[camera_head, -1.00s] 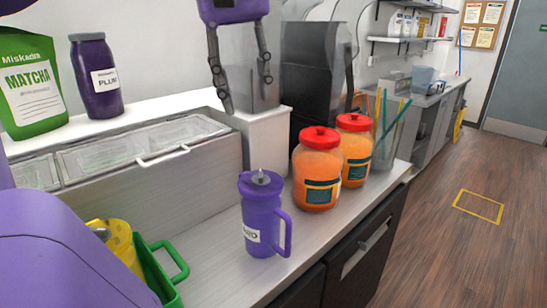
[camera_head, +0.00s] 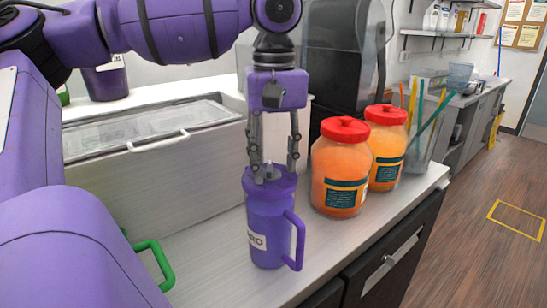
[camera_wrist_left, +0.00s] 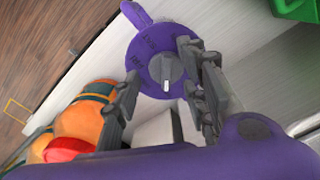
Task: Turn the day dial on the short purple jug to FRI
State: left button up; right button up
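The short purple jug (camera_head: 270,225) stands upright on the counter, with its handle to the right and a white label in front. Its round purple lid (camera_wrist_left: 150,45) carries a grey day dial (camera_wrist_left: 166,70) with a white pointer mark. The mark points to the bottom of the left wrist view; day letters on the lid are too small to read surely. My left gripper (camera_head: 274,168) is straight above the jug, pointing down, fingers apart on either side of the dial. In the left wrist view its fingers (camera_wrist_left: 160,76) show a gap around the dial. My right gripper is not in view.
Two orange jars with red lids (camera_head: 340,170) (camera_head: 386,150) stand just right of the jug. A clear container with straws (camera_head: 420,140) is beyond them. A lidded steel bin (camera_head: 150,170) is behind left. A green handle (camera_head: 155,262) shows at lower left. Counter in front is clear.

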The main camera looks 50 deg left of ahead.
pick_arm(q)
jog(key=shift+f, duration=0.15)
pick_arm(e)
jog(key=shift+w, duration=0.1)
pick_arm(q)
jog(key=c, duration=1)
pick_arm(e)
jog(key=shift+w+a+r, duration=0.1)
